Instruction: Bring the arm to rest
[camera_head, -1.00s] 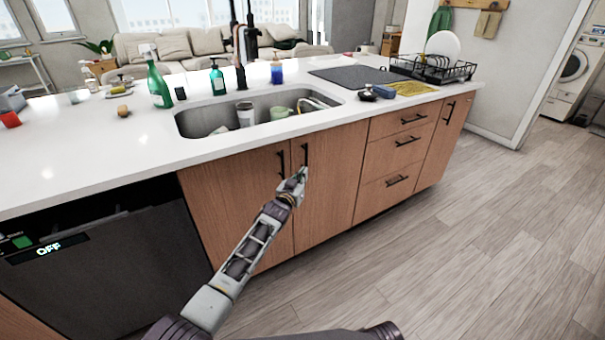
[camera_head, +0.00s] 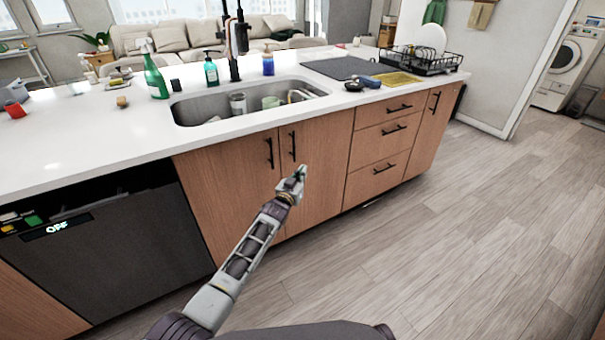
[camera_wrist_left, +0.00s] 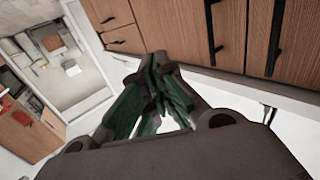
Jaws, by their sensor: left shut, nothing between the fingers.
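My left arm reaches up from the bottom of the head view. My left gripper (camera_head: 298,175) is shut and empty, in front of the wooden cabinet doors (camera_head: 225,190) below the sink. In the head view it appears just below the black door handles (camera_head: 292,147); no contact with them shows. In the left wrist view the closed green-lit fingers (camera_wrist_left: 155,110) point toward the cabinet fronts (camera_wrist_left: 185,30). My right gripper does not show.
The island counter (camera_head: 90,145) holds a sink (camera_head: 215,106) with dishes, bottles and a dish rack (camera_head: 420,62). A dark dishwasher (camera_head: 110,245) marked OFF is at the left. The wooden floor (camera_head: 450,220) at the right is clear.

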